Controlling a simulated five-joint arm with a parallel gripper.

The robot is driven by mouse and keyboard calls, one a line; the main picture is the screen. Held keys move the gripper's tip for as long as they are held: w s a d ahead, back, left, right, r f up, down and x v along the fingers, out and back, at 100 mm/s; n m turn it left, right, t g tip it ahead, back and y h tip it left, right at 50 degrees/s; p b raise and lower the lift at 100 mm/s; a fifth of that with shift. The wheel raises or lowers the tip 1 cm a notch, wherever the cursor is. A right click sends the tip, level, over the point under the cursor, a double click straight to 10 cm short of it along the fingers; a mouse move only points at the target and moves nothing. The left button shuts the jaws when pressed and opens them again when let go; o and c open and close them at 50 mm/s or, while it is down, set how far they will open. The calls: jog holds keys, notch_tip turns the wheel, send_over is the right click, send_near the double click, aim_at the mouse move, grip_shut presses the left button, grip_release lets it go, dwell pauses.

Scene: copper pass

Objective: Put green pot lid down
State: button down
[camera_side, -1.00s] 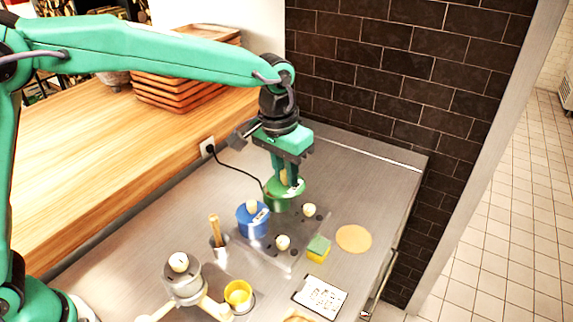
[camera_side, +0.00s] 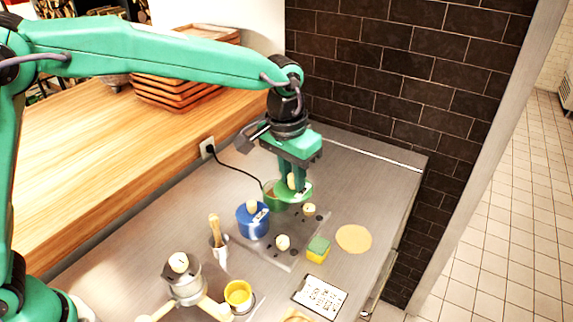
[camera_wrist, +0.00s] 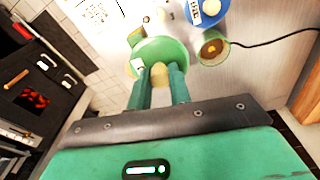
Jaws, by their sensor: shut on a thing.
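My gripper (camera_side: 293,181) is shut on the pale knob (camera_wrist: 158,72) of the green pot lid (camera_wrist: 170,50). In the side view the lid (camera_side: 300,196) is held up, to the right of the green pot (camera_side: 270,200) and partly in front of it. In the wrist view the green pot (camera_wrist: 222,61) is open, with brown contents, just right of the lid. The lid is clear of the pot's opening there. Whether the lid touches anything below it cannot be told.
A blue pot with its lid on (camera_side: 252,223) stands in front of the green pot. Pale knobs (camera_side: 309,209) sit on a grey plate. A green-yellow sponge (camera_side: 318,248) and a tan disc (camera_side: 353,239) lie to the right. The counter behind the disc is bare.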

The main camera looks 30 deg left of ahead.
jog(key=d+f+m, duration=0.2)
jog(key=d+f, duration=0.1)
jog(key=d, duration=0.5)
jog(key=s+d+f+m, duration=0.1)
jog(key=d+f+m, duration=0.1)
jog(key=d, duration=0.6)
jog(key=shift+d+f, duration=0.35)
jog(key=shift+f, duration=0.25)
send_over(355, 238)
notch_tip(355, 238, down, 7)
jog(key=shift+s+a, duration=0.1)
jog(key=shift+f, duration=2)
jog(key=shift+f, duration=0.15)
jog(key=c, duration=1.3)
grip_release()
